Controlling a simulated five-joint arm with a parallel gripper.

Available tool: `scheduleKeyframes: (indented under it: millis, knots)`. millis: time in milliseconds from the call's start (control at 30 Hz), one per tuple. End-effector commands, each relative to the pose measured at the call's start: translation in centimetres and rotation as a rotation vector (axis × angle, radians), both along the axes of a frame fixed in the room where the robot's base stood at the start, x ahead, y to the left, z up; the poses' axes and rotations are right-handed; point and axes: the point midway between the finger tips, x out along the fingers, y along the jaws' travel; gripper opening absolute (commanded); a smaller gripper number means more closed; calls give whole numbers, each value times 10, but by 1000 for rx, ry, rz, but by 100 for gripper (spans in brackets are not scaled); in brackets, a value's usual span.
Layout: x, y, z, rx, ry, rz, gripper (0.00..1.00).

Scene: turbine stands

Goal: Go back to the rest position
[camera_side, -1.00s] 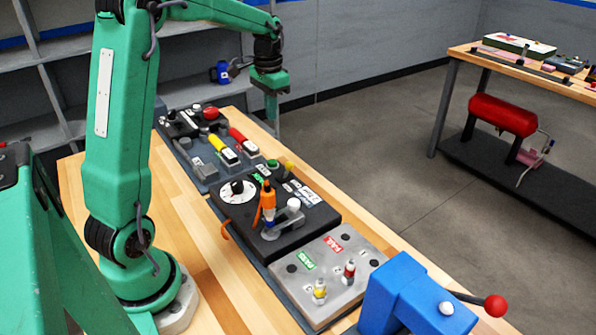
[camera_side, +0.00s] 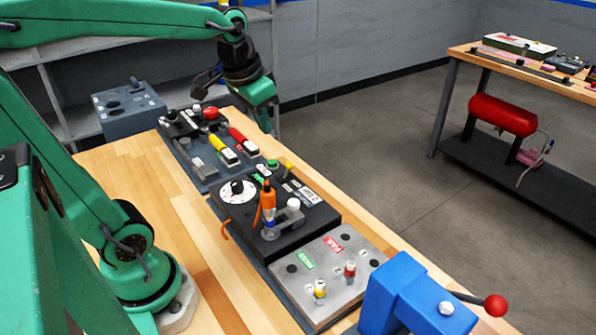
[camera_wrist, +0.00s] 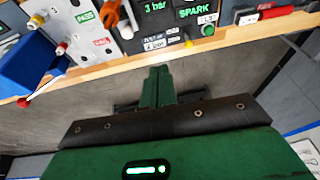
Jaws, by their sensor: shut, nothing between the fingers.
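My green gripper (camera_side: 264,122) hangs over the far right edge of the bench in the side view, beside the row of panels and clear of them. Its fingers are closed together with nothing between them. In the wrist view the shut fingers (camera_wrist: 158,78) point toward the bench edge, with floor behind them. My arm leans back to the left and reaches across above the bench.
The wooden bench (camera_side: 190,250) carries a grey PASS/FAIL panel (camera_side: 325,270), a black dial panel (camera_side: 300,222) with an orange tool (camera_side: 267,203), and a blue lever device (camera_side: 400,290). A grey-blue box (camera_side: 128,110) stands at the back left.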

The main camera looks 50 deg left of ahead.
Motion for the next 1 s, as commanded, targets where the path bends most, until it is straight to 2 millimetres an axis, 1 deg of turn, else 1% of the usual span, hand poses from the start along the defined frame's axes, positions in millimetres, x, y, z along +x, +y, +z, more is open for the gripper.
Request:
scheduleKeyframes:
  millis: [33,200,400,500,700,1000]
  knots:
    - [-9,-7,1,-1,-22,-5,0]
    - [-36,-27,-3,-13,-80,-8,0]
    - [-64,-44,-12,-33,-142,-12,0]
    - [-74,-50,-16,-42,-165,-14,0]
    - [-83,-55,-21,-52,-188,-14,0]
    - [-83,-55,-22,-53,-188,-14,0]
